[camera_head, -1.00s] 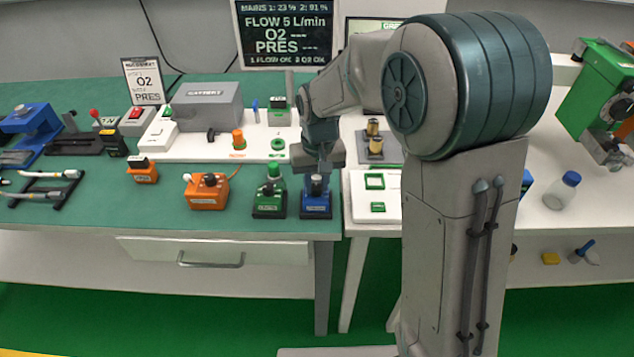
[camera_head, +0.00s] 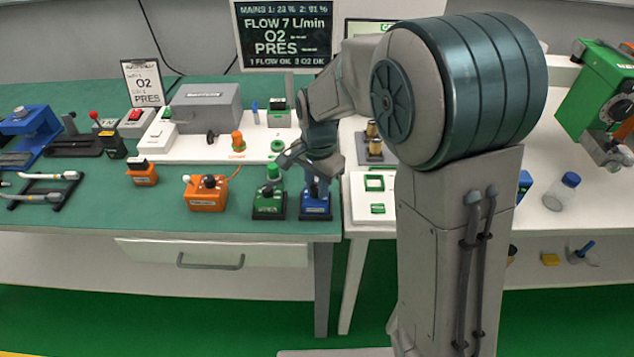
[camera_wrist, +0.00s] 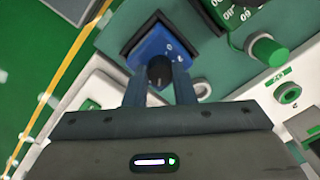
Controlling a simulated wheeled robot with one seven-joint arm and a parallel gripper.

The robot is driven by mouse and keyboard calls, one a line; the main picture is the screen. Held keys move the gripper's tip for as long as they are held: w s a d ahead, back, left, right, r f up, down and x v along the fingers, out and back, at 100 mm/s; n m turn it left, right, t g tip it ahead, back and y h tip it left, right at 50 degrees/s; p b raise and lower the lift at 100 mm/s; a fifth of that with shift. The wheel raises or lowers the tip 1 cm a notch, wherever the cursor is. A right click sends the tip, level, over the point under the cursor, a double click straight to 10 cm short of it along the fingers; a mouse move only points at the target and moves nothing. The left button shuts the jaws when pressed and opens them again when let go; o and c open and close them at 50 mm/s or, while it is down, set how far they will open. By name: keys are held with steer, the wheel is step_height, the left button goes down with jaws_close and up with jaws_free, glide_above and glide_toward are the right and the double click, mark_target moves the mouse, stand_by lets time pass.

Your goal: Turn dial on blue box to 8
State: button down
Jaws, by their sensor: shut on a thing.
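The blue box (camera_head: 316,207) stands near the front right corner of the green-topped table, with a dark dial on top. In the wrist view the blue box (camera_wrist: 146,50) shows its black dial (camera_wrist: 160,71) between my fingertips, with small white marks beside it too small to read. My gripper (camera_head: 317,182) is directly above the box, pointing down. In the wrist view my gripper (camera_wrist: 160,78) is shut on the dial. The screen (camera_head: 285,34) at the back reads FLOW 7 L/min, O2 PRES.
A green box (camera_head: 269,206) with a green knob stands close to the left of the blue box. An orange box (camera_head: 206,195) is further left. A white panel (camera_head: 360,207) lies just right.

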steer(key=shift+m, duration=1.5)
steer(key=c, duration=1.2)
jaws_free()
steer(key=r, duration=1.4)
steer(key=shift+s+d, duration=0.15)
steer(key=shift+s, duration=0.05)
steer(key=shift+f, duration=0.1)
